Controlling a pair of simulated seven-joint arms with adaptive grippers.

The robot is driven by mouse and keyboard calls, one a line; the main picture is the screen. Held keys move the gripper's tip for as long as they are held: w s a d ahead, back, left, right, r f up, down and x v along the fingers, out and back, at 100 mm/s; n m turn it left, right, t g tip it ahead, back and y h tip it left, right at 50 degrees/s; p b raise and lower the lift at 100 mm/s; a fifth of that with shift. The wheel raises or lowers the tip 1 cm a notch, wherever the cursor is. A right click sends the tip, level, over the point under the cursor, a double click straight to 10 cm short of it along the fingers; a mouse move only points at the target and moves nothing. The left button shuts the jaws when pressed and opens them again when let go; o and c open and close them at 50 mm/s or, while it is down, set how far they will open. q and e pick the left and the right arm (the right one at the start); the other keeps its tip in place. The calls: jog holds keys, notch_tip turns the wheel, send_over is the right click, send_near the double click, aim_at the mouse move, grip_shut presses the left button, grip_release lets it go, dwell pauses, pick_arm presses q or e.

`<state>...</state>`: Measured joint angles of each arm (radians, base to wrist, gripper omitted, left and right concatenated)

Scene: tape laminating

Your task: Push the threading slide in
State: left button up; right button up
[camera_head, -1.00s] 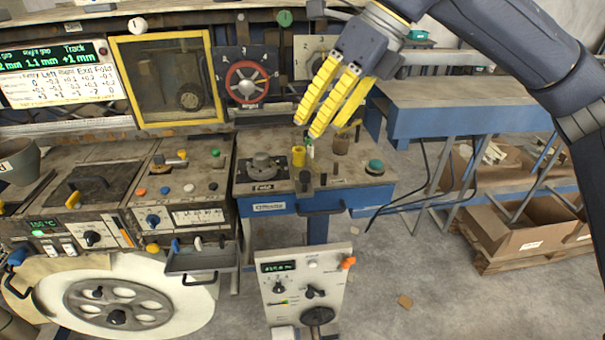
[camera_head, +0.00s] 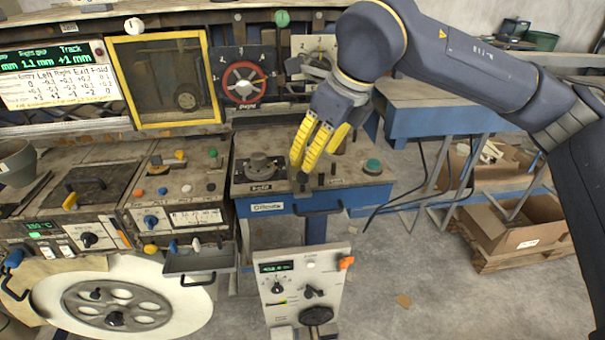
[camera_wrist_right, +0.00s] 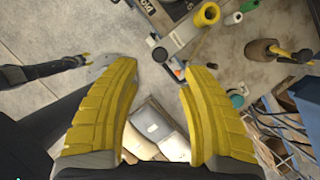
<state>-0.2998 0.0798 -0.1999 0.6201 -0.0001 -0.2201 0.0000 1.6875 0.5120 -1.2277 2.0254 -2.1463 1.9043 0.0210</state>
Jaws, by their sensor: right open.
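My right gripper (camera_head: 299,166) reaches down over the blue-fronted bench console, fingers pointing at its top. In the right wrist view its two yellow fingers (camera_wrist_right: 161,78) are apart, with nothing held between them. A small metal slot strip with a dark knob (camera_wrist_right: 160,54), possibly the threading slide, lies just beyond the fingertips. A small dark knob (camera_head: 303,178) stands near the fingertips in the head view. I cannot tell whether the fingers touch anything.
A yellow cylinder (camera_wrist_right: 207,14), a wooden-topped knob (camera_wrist_right: 262,50) and a green button (camera_head: 373,166) stand on the console. A dark round dial (camera_head: 259,166) sits left of my fingers. A grey control box (camera_head: 303,285) stands in front, below.

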aim_at(303, 174)
jog(key=shift+x, duration=3.9)
jog(key=shift+c, duration=0.4)
grip_shut()
